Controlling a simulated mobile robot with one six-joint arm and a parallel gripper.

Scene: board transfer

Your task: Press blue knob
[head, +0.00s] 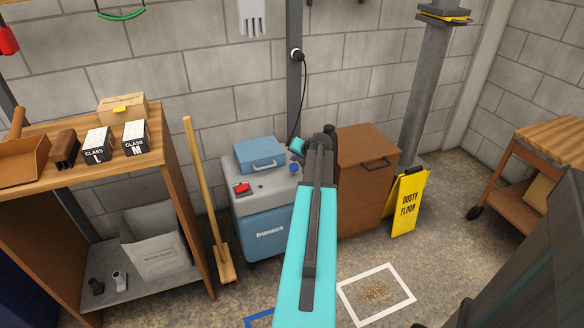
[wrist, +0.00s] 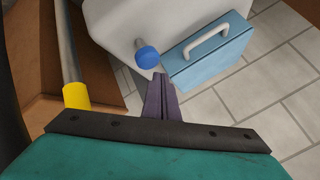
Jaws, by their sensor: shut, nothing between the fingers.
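The blue knob (head: 294,167) sits at the right end of the top of the grey and blue machine (head: 265,197), beside a blue case. In the wrist view the round blue knob (wrist: 147,54) stands out from the pale housing on a short grey stem. My gripper (wrist: 158,73) is shut and empty, its dark fingers pointing toward the knob. The tips appear just below and slightly right of the knob in that view, apparently apart from it; the depth gap is hard to tell. In the head view my teal arm reaches up to the machine's right side, and the fingertips are not clearly visible.
The blue case (head: 260,153) with a handle lies close to the knob. A red switch (head: 241,187) is on the machine's front. A brown cabinet (head: 365,180) stands right of it, a yellow sign (head: 407,202) beyond. A broom (head: 208,205) leans at left.

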